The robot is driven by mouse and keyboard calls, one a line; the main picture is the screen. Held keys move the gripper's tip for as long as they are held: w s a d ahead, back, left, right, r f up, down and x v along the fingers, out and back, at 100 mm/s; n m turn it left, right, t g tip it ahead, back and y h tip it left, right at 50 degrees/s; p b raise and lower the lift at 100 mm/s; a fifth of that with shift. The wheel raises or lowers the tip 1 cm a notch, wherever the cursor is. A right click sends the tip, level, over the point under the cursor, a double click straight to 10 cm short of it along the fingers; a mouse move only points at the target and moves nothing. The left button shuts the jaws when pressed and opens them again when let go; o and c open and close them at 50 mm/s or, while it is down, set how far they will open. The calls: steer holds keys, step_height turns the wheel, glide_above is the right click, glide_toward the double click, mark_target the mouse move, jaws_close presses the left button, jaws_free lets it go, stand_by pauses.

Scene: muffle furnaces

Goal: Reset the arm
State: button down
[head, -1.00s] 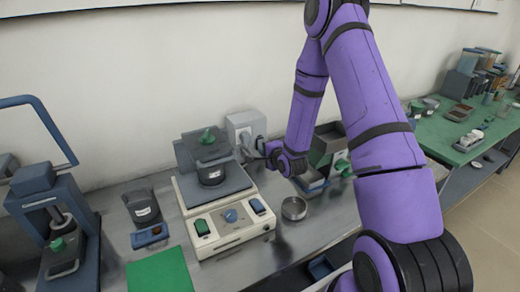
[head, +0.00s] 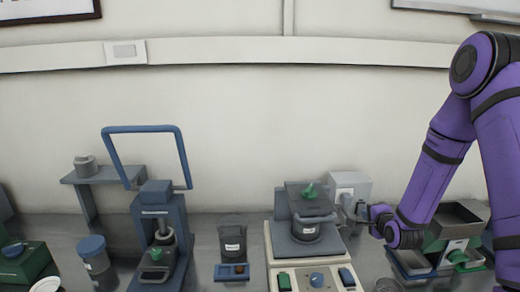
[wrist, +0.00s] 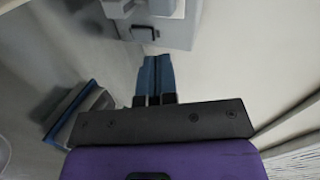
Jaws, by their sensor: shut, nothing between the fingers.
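My arm comes in at the right of the head view, bent, with its purple wrist low beside the device with the green knob. My gripper (wrist: 156,76) shows in the wrist view with its two blue fingers together and nothing between them. In the head view its tip (head: 362,211) is small, just right of that device (head: 306,228) and in front of a pale grey box (head: 350,185). In the wrist view a grey boxy fixture (wrist: 165,28) lies just beyond the fingertips; I cannot tell whether they touch it.
A blue press (head: 160,225) with a tall handle stands left of centre. A dark jar (head: 232,238) stands between it and the device. A grey and green machine (head: 455,232) stands behind my arm at right. The wall above the bench is mostly clear.

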steer(key=s+a+r+n+g, duration=0.2)
steer(key=s+r+n, duration=0.35)
steer(key=r, duration=0.55)
steer(key=s+a+r+n+g, duration=0.35)
steer(key=s+r, duration=0.25)
steer(key=r, duration=0.5)
steer(key=s+a+r+n+g, duration=0.1)
steer(key=s+r+n, duration=0.2)
steer(key=s, duration=0.9)
steer(key=s+a+r+n+g, duration=0.2)
steer(key=s+r+n, duration=0.2)
steer(key=s, duration=0.8)
steer(key=shift+s+r+n, duration=0.3)
steer(key=shift+r, duration=0.45)
steer(key=shift+w, duration=0.1)
